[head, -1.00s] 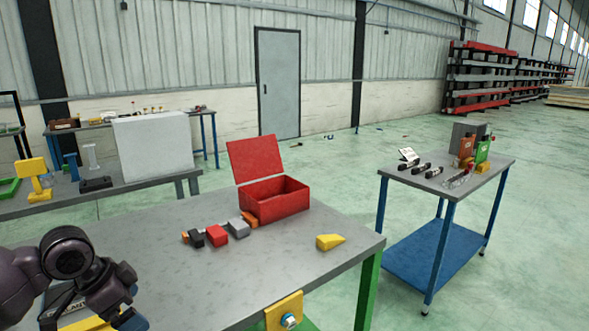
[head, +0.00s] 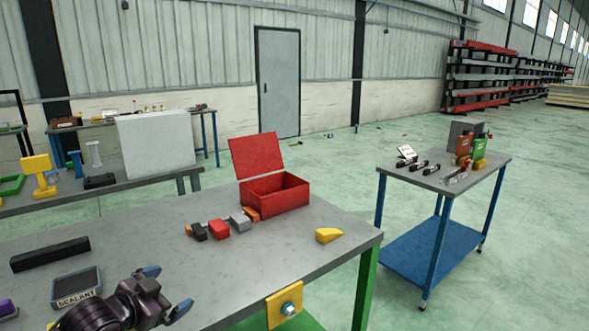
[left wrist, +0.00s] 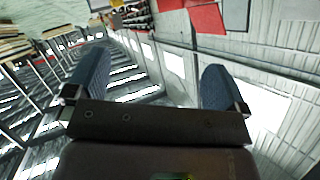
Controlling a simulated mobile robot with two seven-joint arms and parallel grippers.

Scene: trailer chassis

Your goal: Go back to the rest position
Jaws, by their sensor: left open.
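My left gripper (head: 166,291) is low at the left of the head view, over the front of the grey workbench (head: 290,255). Its two blue-grey fingertips are spread apart with nothing between them. In the left wrist view the fingers (left wrist: 155,90) are also wide apart and empty. My right gripper is not in the head view.
An open red box (head: 275,195) stands on the bench, with several small blocks (head: 219,229) in front and a yellow wedge (head: 328,235) to the right. A long black bar (head: 50,254) lies at left. A blue-legged cart (head: 445,170) stands right, across open floor.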

